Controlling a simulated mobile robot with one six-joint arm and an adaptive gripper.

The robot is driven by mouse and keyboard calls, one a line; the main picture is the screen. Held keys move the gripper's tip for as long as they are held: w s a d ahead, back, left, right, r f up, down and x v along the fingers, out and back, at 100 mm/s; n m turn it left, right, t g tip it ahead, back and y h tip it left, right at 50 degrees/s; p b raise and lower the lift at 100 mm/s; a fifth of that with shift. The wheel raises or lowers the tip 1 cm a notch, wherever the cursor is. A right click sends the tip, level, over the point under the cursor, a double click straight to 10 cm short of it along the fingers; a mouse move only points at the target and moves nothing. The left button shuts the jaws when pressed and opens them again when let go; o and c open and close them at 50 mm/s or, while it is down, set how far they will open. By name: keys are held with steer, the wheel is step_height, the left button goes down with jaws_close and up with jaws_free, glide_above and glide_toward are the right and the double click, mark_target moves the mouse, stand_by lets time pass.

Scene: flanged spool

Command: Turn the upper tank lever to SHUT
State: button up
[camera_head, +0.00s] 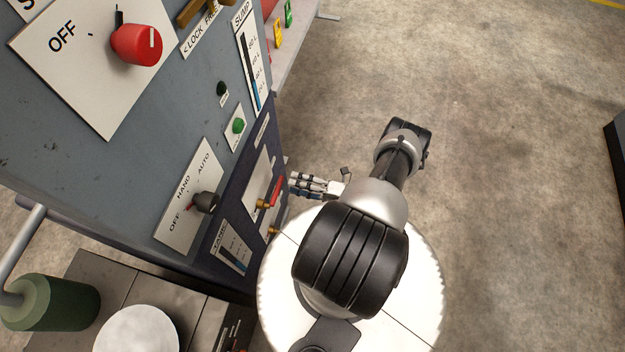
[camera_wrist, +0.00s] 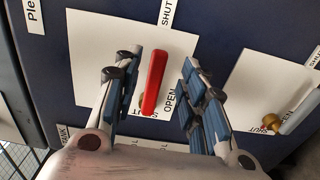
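The red lever (camera_wrist: 155,82) stands on a white plate (camera_wrist: 95,45) in the wrist view, with OPEN printed beside its lower end and SHUT near the plate's top edge. In the head view the red lever (camera_head: 277,190) is on the upper of two plates, with a brass hub (camera_head: 263,204) at its lower left. My gripper (camera_wrist: 158,64) is open, one finger on each side of the lever, with visible gaps to both. In the head view my gripper (camera_head: 302,186) is just right of the lever, in front of the panel.
A second plate (camera_wrist: 255,80) with a brass valve (camera_wrist: 272,120) and a pale lever (camera_wrist: 300,108) is close to my right finger. A black HAND/AUTO knob (camera_head: 206,202) sticks out left of the levers.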

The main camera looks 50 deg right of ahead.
steer(key=v, duration=0.6)
steer(key=shift+a, duration=0.1)
stand_by(0.4)
